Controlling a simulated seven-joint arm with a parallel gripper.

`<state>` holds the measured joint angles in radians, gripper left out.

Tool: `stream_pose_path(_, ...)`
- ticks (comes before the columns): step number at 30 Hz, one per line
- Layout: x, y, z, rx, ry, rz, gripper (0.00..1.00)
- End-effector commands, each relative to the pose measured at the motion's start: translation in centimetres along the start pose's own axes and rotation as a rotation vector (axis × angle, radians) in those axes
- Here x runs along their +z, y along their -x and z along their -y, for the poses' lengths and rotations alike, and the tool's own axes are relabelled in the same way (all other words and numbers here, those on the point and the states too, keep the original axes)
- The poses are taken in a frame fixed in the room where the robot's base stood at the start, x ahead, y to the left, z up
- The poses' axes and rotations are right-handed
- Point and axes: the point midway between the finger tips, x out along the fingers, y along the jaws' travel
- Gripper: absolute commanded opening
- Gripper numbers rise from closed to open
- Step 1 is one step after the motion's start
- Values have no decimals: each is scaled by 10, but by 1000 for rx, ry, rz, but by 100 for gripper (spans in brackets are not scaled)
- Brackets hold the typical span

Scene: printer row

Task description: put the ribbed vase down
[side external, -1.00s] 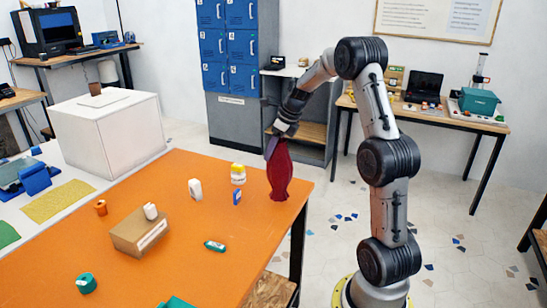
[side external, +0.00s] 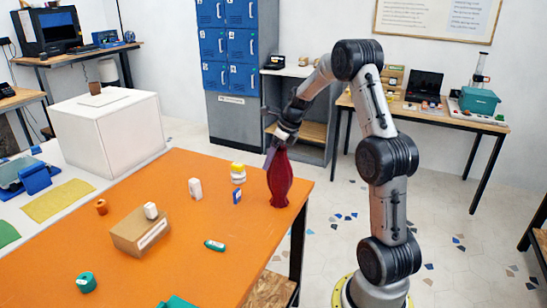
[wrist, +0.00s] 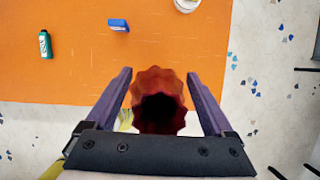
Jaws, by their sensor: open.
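The ribbed vase (side external: 279,180) is dark red and stands upright on the orange table (side external: 190,240) near its right corner. In the wrist view, the vase (wrist: 159,84) shows from above with its scalloped rim and dark mouth. My gripper (side external: 271,155) is at the top of the vase in the side view. In the wrist view, my gripper (wrist: 160,88) is open, with one purple finger on each side of the vase and a visible gap to each.
A yellow-lidded jar (side external: 238,173), a blue box (side external: 237,196) and a white item (side external: 195,189) stand left of the vase. The table edge is close on the vase's right.

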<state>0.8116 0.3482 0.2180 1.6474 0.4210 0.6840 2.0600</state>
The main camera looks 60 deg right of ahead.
Motion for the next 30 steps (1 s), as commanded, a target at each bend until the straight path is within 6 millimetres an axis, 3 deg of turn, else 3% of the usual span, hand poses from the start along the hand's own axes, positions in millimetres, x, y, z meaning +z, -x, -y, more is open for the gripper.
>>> stream_pose_path(5, 2, 9, 0, -2, 1, 1, 87)
stream_pose_path(18, 2, 93, 1, -3, 0, 3, 87)
stream_pose_path(25, 1, 119, 1, -2, 0, 1, 87)
stream_pose_path(28, 3, 125, -6, 0, 37, 0, 87)
stream_pose_path(30, 6, 131, -22, 0, 133, -1, 87)
